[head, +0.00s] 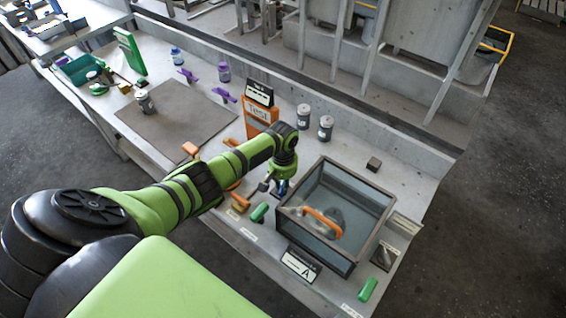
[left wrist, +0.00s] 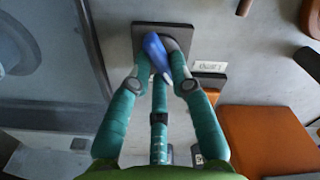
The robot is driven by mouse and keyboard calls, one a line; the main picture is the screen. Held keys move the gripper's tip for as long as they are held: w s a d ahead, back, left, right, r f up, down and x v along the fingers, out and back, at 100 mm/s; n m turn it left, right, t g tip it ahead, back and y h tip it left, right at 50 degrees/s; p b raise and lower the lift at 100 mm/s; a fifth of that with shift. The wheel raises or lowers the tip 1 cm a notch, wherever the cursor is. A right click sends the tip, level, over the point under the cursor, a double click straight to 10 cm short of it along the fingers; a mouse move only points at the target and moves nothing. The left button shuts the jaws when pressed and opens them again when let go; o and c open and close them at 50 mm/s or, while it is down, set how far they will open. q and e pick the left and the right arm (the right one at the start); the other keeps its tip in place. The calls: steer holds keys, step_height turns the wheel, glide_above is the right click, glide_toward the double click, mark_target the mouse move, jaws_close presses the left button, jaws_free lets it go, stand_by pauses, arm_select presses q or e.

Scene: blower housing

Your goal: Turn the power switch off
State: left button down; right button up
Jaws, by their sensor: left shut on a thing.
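My left gripper (head: 279,188) reaches down to the bench just left of the glass-walled bin. In the left wrist view its teal fingers (left wrist: 160,72) are closed around a blue lever (left wrist: 154,47), which looks like the power switch's handle. The lever leans over a dark square base plate (left wrist: 205,34) with a small white label beside it. The fingertips cover part of the lever and base. In the head view the switch is mostly hidden behind the gripper. My right gripper is in neither view.
The glass-walled bin (head: 385,212) holds a grey part with an orange handle (head: 323,222). An orange box (head: 257,117) and grey canisters (head: 326,128) stand behind the gripper. Green and orange pieces lie near the front edge. A grey mat (head: 180,122) lies left.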

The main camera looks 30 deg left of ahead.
arm_select(q)
steer(key=shift+w+r, duration=0.1)
steer(key=c, duration=1.1)
jaws_free()
step_height(320, 180, up, 12)
steer(key=shift+f, duration=0.1)
